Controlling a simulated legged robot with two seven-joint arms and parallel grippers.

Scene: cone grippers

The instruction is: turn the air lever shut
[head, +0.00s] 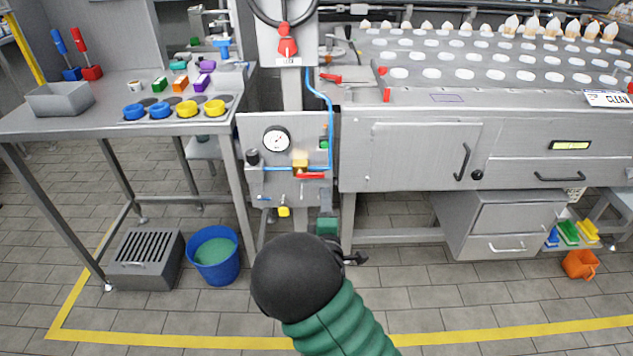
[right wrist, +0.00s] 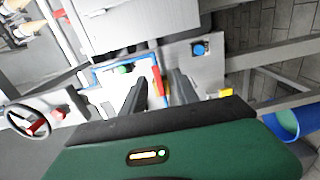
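The air panel (head: 262,192) is a grey plate with a round gauge (head: 276,140) and a blue pipe (head: 329,120). The red air lever (head: 311,176) lies level in the head view, beside a yellow block (head: 300,162) and along the level run of pipe. In the right wrist view the lever (right wrist: 157,82) shows between the two dark fingers of my open right gripper (right wrist: 158,76). I cannot tell whether the fingers touch it. In the head view my forearm hides most of that gripper; its green body (head: 327,226) shows below the panel. My left gripper is out of view.
A red-centred handwheel (right wrist: 32,120) and a green button (right wrist: 124,69) are near the lever. A yellow tap (head: 284,211) hangs below the panel. A steel table (head: 60,122) stands left, a steel machine (head: 410,150) right. A blue bucket (head: 214,262) is on the floor.

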